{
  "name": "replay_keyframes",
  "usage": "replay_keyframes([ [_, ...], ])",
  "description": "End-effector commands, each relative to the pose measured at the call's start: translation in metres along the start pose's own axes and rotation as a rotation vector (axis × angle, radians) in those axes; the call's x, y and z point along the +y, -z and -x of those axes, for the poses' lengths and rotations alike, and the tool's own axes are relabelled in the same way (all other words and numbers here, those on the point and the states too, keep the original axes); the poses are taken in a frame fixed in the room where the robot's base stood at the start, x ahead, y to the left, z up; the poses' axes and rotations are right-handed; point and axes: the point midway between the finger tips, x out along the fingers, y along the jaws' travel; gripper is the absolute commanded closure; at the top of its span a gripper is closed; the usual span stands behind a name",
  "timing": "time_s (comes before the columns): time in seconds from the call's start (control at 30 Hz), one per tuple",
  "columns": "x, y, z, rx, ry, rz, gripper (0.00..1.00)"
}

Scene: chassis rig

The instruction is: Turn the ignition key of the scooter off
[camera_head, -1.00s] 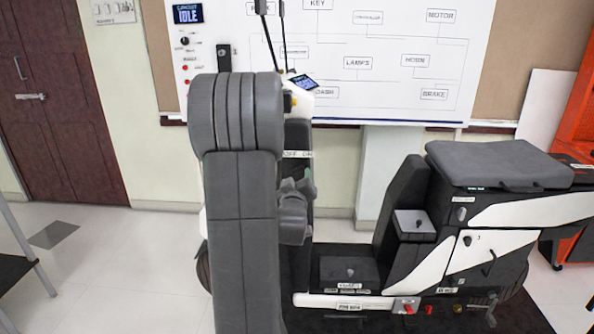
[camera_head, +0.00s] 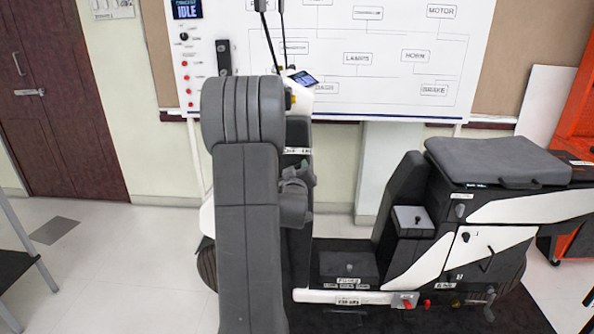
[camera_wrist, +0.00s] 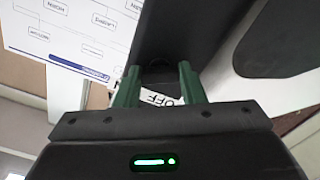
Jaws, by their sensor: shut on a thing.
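The scooter (camera_head: 405,262) stands side-on in the head view, with its seat at the right and its front column at the left. A white OFF/ON label (camera_head: 297,151) is on the column, partly covered by my arm. In the wrist view the label (camera_wrist: 163,99) appears upside down behind the fingers. My gripper (camera_wrist: 158,76) has its two green fingers at the dark panel, one on each side of the small dark ignition key (camera_wrist: 157,72). It is shut on the key, which hardly stands out from the dark panel. The key's angle cannot be read.
A white circuit board (camera_head: 400,60) with a display reading IDLE (camera_head: 187,9) is behind the scooter. A small dash screen (camera_head: 303,78) sits atop the column. A dark table (camera_head: 14,266) is at the left edge. Open floor (camera_head: 120,250) lies left of the scooter.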

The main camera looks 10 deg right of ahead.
Motion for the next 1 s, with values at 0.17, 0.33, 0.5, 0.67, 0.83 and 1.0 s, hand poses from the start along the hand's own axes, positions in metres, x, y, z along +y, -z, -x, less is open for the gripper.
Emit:
replay_keyframes([
  [0.17, -0.0005, -0.0007, 0.0001, 0.000, 0.000, 0.016, 0.86],
  [0.33, -0.0014, -0.0023, 0.0001, 0.001, -0.001, 0.077, 0.86],
  [0.5, -0.0020, -0.0035, 0.0000, 0.002, -0.002, 0.191, 0.86],
  [0.67, -0.0021, -0.0033, -0.0001, 0.002, -0.002, 0.335, 0.86],
  [0.83, -0.0017, -0.0026, 0.0000, 0.002, -0.001, 0.497, 0.86],
  [1.0, -0.0014, -0.0021, -0.0002, 0.001, 0.000, 0.656, 0.86],
])
